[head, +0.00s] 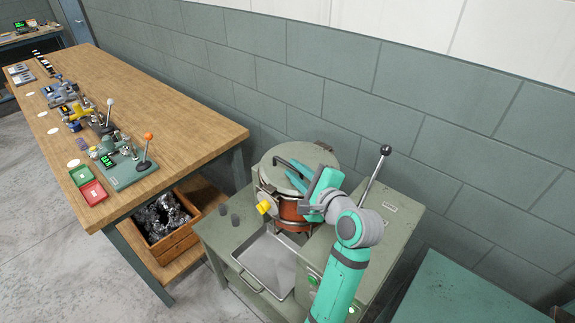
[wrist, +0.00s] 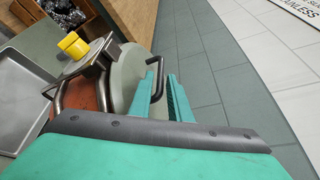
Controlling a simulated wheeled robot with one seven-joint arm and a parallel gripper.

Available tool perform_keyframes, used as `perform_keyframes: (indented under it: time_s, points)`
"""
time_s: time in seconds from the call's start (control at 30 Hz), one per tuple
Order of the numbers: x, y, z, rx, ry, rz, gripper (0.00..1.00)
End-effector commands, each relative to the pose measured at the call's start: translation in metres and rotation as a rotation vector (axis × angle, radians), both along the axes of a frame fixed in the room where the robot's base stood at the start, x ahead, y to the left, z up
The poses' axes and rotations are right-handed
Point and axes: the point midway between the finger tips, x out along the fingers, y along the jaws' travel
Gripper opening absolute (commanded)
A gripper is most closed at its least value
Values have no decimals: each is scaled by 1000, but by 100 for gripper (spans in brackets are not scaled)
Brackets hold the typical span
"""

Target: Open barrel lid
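The barrel is orange-brown (head: 290,212) and stands on a grey-green machine, with metal rods or brackets around it. Its round grey-green lid (head: 270,170) looks shut on top; it also shows in the wrist view (wrist: 128,72). A dark bar handle (wrist: 157,78) rises from the lid. My gripper (wrist: 162,76) is at the handle with its two teal fingers apart, and the handle shows at the fingertips. I cannot tell whether they touch it. In the head view my gripper (head: 284,168) reaches over the lid, hiding part of it.
A yellow knob (head: 263,207) is on the barrel's front. A metal tray (head: 268,262) lies before it. A black-knobbed lever (head: 374,174) rises at the right, near my arm. A wooden workbench (head: 190,112) stands left; a block wall (head: 300,100) is close behind.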

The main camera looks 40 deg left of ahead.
Motion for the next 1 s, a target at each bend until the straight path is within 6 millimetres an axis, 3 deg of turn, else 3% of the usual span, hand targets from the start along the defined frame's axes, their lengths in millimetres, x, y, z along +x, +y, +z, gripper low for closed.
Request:
perform_keyframes:
  time_s: [0.1,0.3,0.63,0.7,1.0]
  points:
    - [5,19,-4,0,2,6,17]
    - [10,36,-7,-1,0,10,17]
    - [10,38,-8,-1,0,11,17]
    - [10,38,-8,-1,0,11,0]
    - [12,38,-6,0,5,10,0]
